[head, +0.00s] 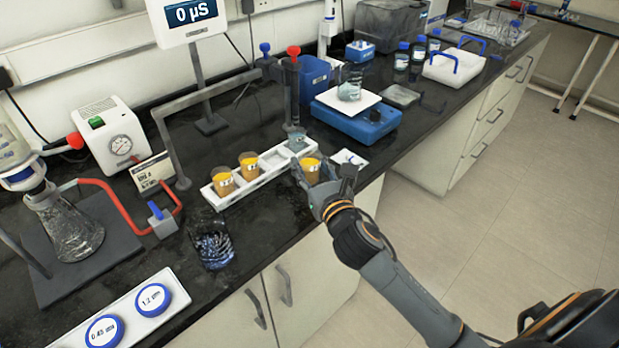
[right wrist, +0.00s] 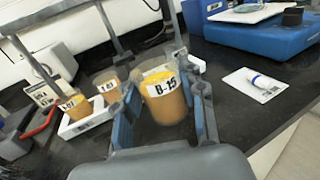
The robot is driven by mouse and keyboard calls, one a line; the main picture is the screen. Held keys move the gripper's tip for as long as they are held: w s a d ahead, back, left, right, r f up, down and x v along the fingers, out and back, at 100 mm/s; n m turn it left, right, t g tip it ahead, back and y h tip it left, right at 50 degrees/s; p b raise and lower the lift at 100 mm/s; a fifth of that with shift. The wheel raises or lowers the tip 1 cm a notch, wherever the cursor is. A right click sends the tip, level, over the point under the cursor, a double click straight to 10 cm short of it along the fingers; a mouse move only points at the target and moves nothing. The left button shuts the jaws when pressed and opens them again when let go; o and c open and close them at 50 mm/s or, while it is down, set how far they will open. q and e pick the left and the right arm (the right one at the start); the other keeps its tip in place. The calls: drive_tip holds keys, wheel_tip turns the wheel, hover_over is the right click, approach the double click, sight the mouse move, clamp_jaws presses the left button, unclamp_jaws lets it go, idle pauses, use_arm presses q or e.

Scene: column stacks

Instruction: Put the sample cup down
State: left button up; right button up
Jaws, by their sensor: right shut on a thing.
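My right gripper (head: 320,180) is shut on a sample cup (head: 310,170) of orange-yellow liquid, at the right end of the white tray. In the right wrist view the held cup (right wrist: 162,92) is upright between the two fingers, with a label reading B-15. Whether its base touches anything is hidden. The long white tray (head: 273,161) holds two similar cups, one at its left end (head: 223,181) and one beside it (head: 249,166). Empty places show in the tray between these and the held cup. My left gripper is not in view.
A grey frame (head: 215,87) with an upright probe (head: 291,90) stands over the tray. A glass beaker (head: 214,246) stands front left of the tray. A blue balance (head: 357,119) is behind right. A white card (head: 349,159) lies right of the gripper, near the counter edge.

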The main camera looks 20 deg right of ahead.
sight(310, 177)
drive_tip(key=shift+w+d+f, duration=0.2)
drive_tip(key=shift+w+f, duration=0.25)
drive_tip(key=shift+f, duration=1.65)
drive_tip(key=shift+f+b, duration=0.15)
drive_tip(key=shift+b, duration=0.15)
drive_tip(key=o, duration=1.2)
